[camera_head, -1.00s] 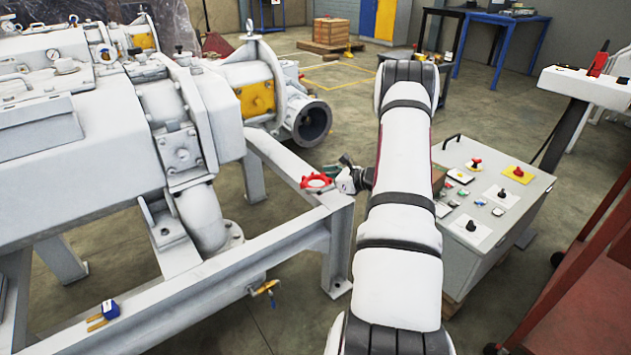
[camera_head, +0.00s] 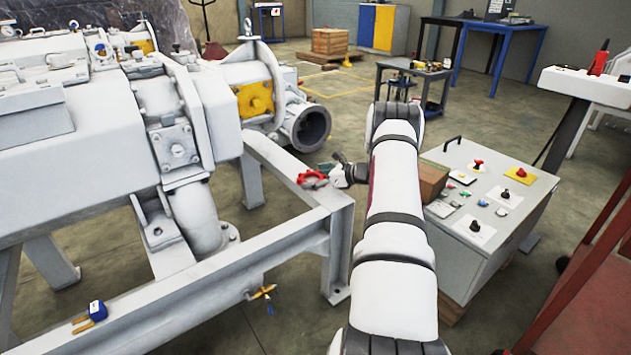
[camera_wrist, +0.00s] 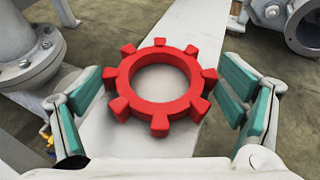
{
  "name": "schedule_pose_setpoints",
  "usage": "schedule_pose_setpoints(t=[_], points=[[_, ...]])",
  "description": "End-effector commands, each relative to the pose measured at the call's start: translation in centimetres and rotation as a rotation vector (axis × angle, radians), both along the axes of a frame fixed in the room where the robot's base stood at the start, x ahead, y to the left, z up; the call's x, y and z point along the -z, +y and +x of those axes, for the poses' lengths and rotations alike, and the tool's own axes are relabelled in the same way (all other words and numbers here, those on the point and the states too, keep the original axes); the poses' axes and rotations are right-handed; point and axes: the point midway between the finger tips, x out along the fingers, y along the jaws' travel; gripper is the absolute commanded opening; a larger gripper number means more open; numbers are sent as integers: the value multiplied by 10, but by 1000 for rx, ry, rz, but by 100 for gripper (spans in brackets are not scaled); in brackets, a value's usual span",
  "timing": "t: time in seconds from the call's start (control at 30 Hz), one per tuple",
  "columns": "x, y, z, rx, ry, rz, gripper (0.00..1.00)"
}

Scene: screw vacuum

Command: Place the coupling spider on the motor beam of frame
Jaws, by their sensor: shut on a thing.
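The red coupling spider (camera_wrist: 155,108) is a toothed ring lying flat between the two green-padded fingers of my gripper (camera_wrist: 163,88) in the wrist view. My gripper is shut on it, with side teeth close to the finger tips. In the head view the spider (camera_head: 311,179) shows over the grey frame beam (camera_head: 272,162) near its front corner, with my gripper (camera_head: 335,175) at its right. The beam (camera_wrist: 130,148) passes beneath the spider in the wrist view. I cannot tell whether the spider touches the beam.
The large white vacuum machine (camera_head: 95,155) stands on the frame at left. A control console (camera_head: 500,200) with a brown box (camera_head: 433,180) on it stands right of my arm. A blue-and-yellow tool (camera_head: 92,313) lies on the front beam.

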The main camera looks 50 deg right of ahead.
Motion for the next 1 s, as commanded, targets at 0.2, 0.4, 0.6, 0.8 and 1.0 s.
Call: schedule_pose_setpoints(t=[0.2,0.4,0.6,0.8,1.0], points=[[-2,0,0,-1,-1,-2,59],[1,0,0,0,0,-1,100],[0,0,0,-1,0,-2,100],[-1,0,0,0,0,-1,100],[-12,-4,-18,1,1,-2,100]])
